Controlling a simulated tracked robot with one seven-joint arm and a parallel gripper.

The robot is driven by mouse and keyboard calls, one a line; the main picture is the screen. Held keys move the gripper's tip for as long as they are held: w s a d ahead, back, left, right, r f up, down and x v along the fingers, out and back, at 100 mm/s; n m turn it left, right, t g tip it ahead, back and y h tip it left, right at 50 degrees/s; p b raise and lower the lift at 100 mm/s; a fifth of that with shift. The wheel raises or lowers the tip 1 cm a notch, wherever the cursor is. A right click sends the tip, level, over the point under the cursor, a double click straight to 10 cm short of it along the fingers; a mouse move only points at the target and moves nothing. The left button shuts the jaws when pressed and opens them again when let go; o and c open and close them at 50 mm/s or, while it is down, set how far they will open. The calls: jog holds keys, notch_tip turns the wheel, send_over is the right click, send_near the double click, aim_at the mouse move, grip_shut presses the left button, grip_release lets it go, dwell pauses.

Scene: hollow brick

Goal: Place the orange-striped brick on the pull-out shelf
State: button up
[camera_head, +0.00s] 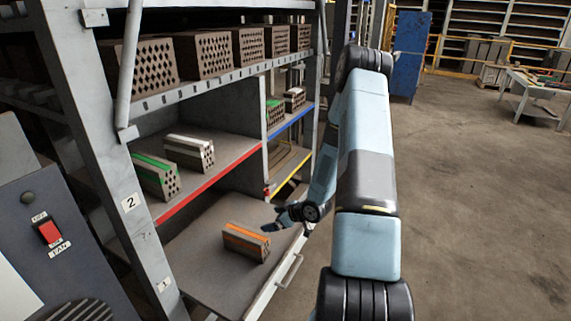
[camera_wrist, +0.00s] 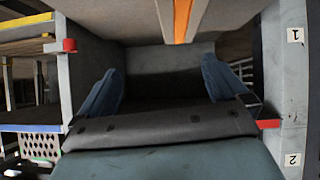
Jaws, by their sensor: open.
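The orange-striped brick (camera_head: 246,242) lies on the pulled-out shelf (camera_head: 205,265), low in the rack; the shelf has a metal handle on its front edge. My gripper (camera_head: 272,222) is just right of and behind the brick, seemingly close above the shelf; I cannot tell the exact gap. In the wrist view my gripper (camera_wrist: 160,65) shows two blue fingers spread apart with nothing between them. The brick's orange stripe (camera_wrist: 182,20) shows beyond the fingertips, at the top edge, where the brick is cut off.
Bricks with green (camera_head: 155,175) and white (camera_head: 189,152) stripes stand on the red-edged shelf above. The rack post (camera_head: 130,203) with labels 1 and 2 is at left. More bricks fill the top shelf (camera_head: 200,60). Open floor (camera_head: 470,200) lies right.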

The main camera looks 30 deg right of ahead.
notch_tip(320, 180, up, 17)
jog(key=d+m+g+h, duration=0.1)
jog(key=d+h, duration=0.2)
jog(key=h, duration=0.2)
jog(key=s+a+r+m+g+h, duration=0.1)
jog(key=s+r, duration=0.2)
jog(key=r, duration=0.4)
jog(key=s+a+r+m+h, duration=0.1)
jog(key=s+r+m+h, duration=0.1)
jog(key=r, duration=0.6)
jog(key=s+a+r+m, duration=0.1)
jog(key=s+a+r, duration=0.2)
jog(key=s, duration=0.5)
jog(key=s+a+r+m+g+y, duration=0.1)
jog(key=s+a+r, duration=0.3)
jog(key=s, duration=0.5)
jog(key=s+a+r+m+y, duration=0.1)
jog(key=s+a+r+m, duration=0.1)
jog(key=s+r, duration=0.5)
jog(key=shift+s+a, duration=0.9)
jog(key=shift+s, duration=0.2)
jog(key=shift+r, duration=0.1)
